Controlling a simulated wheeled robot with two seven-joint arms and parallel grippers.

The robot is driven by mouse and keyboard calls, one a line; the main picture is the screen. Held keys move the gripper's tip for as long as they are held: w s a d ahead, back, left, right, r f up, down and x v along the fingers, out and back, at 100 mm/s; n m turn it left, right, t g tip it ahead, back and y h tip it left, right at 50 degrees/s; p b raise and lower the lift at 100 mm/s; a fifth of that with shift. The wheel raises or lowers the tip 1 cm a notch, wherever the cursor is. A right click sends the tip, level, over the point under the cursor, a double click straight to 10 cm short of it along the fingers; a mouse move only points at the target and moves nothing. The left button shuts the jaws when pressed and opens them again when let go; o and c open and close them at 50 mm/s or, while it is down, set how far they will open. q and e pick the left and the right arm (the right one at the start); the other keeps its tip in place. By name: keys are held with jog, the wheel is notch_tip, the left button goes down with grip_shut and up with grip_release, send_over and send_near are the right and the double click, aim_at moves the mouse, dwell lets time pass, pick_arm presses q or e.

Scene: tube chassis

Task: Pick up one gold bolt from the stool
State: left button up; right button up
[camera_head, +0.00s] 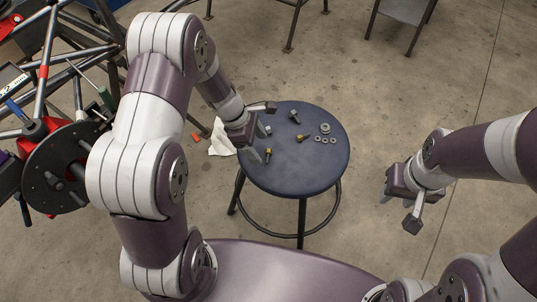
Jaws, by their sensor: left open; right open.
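The round dark blue stool (305,178) stands in the middle of the view. One gold bolt (304,138) lies on its top near the middle. Another gold bolt (267,154) is at the left of the top, close to my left gripper. My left gripper (262,142) is open over the stool's left edge; the nearer gold bolt is just right of its lower finger, and I cannot tell if they touch. My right gripper (394,208) is open and empty, away from the stool on the right, above the floor.
Grey bolts (294,117) and several washers (325,129) lie on the stool top. A tube chassis (60,70) with a dark disc (57,168) stands at the left. A white cloth (222,139) lies on the floor. The stool's front half is clear.

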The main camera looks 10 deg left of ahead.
aim_at(267, 156)
pick_arm(q)
jog(key=x, duration=0.1)
jog(key=b+x, duration=0.1)
jog(key=x, duration=0.1)
jog(key=b+x, duration=0.1)
jog(key=shift+w+d+f, duration=0.15)
jog(key=shift+w+f, duration=0.2)
jog(key=shift+r, duration=0.15)
jog(key=c, duration=1.1)
